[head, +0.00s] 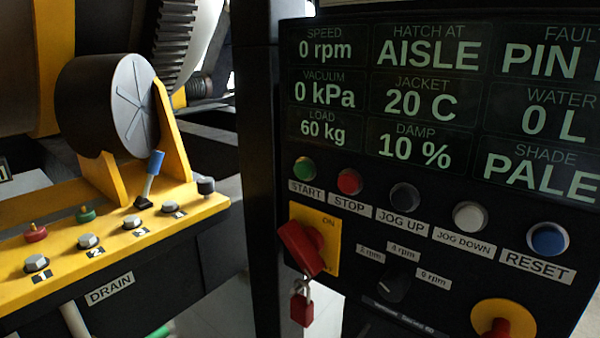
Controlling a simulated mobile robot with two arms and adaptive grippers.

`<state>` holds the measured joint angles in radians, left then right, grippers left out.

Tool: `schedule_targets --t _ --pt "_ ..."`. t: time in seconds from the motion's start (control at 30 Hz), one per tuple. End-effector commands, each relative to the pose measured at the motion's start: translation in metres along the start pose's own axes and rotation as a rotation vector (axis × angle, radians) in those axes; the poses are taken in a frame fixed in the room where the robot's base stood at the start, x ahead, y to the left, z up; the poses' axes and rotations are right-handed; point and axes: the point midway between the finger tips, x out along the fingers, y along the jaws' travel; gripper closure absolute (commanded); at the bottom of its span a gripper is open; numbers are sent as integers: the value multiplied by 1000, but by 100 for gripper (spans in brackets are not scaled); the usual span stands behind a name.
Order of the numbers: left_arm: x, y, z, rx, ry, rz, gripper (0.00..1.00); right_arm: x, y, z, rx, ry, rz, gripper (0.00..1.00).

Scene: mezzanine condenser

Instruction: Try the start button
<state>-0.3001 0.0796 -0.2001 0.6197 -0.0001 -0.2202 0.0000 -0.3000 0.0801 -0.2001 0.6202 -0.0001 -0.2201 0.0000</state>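The green start button (304,169) sits at the left end of a row of buttons on the dark control panel (345,145), above a label reading START. Nothing touches or covers it. Above it, the displays (424,92) read 0 rpm, 0 kPa, 60 kg, hatch at AISLE, jacket 20 C, damp 10 %, water 0 L and shade PALE. A fault display (550,52) starts with PIN and is cut off by the right edge. Neither of my grippers shows in the head view.
A red rotary switch (301,247) on a yellow plate has a red padlock (302,308) hanging from it. Stop (349,182), jog and reset (547,239) buttons continue rightward. A black post (257,160) separates the panel from a yellow bench (110,245) with numbered knobs and a blue-handled lever (153,170).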

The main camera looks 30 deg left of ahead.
Motion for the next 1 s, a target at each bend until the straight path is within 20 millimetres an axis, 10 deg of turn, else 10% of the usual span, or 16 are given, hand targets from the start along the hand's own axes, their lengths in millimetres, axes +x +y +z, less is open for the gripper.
schedule_targets --t 0.7,1.0 --pt "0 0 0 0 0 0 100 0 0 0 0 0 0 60" --pt "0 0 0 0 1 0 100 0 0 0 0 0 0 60"
